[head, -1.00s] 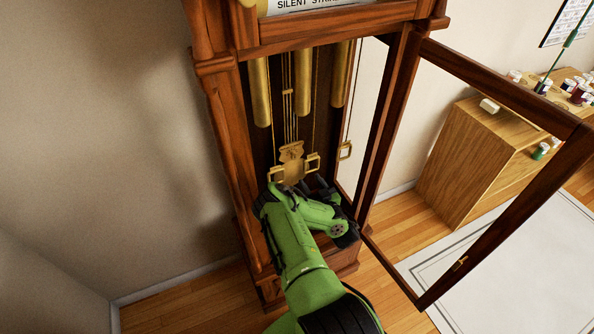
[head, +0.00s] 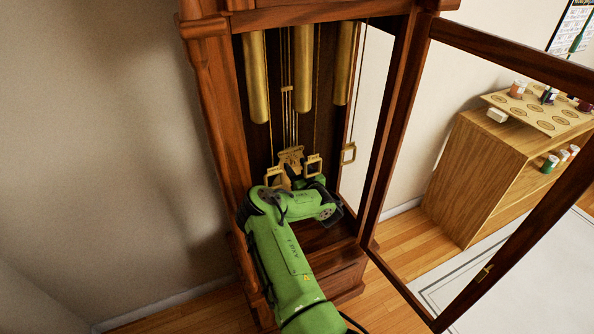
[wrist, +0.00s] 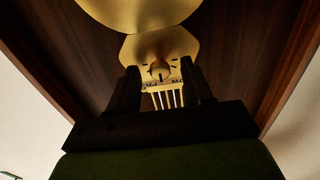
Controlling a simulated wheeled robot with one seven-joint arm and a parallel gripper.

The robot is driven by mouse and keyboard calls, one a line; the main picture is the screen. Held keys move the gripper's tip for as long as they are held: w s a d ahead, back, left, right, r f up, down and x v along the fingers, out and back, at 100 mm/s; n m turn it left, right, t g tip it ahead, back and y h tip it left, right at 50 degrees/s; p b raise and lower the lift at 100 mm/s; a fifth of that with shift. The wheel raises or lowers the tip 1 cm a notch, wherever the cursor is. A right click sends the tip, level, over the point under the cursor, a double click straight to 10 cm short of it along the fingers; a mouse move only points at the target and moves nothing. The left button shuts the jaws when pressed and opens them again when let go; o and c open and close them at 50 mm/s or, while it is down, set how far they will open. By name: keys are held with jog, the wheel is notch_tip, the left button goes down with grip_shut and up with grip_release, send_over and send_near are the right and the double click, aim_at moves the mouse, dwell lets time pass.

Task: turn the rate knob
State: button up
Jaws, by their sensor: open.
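The rate knob (wrist: 160,68) is a small round brass knob on a pale brass plate with dark markings, below the rounded gold pendulum bob (wrist: 140,12) in the wrist view. My gripper (wrist: 159,74) is open, with one dark finger on each side of the knob in that picture. I cannot tell whether either finger touches it or how deep they reach. In the head view, the brass pendulum fitting (head: 291,158) shows low inside the clock case. My green wrist hides the knob and the fingers there.
The wooden clock case (head: 220,110) has side posts close around my arm. Brass weights (head: 305,75) hang above, with brass frames (head: 348,153) on lines lower down. The glazed door (head: 395,130) stands open to the right. A wooden cabinet (head: 470,175) stands beyond it.

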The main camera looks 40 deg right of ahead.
grip_shut()
jog(key=shift+r+n+p, duration=0.15)
jog(key=shift+n+p, duration=0.55)
jog(key=shift+p, duration=0.05)
jog(key=shift+n+p, duration=0.35)
jog(key=shift+n, duration=0.45)
jog(key=n, duration=0.2)
jog(key=shift+f+n, duration=0.2)
jog(key=shift+n, duration=0.1)
grip_release()
jog(key=p+v, duration=1.5)
jog(key=p, duration=0.4)
jog(key=shift+s+p, duration=0.4)
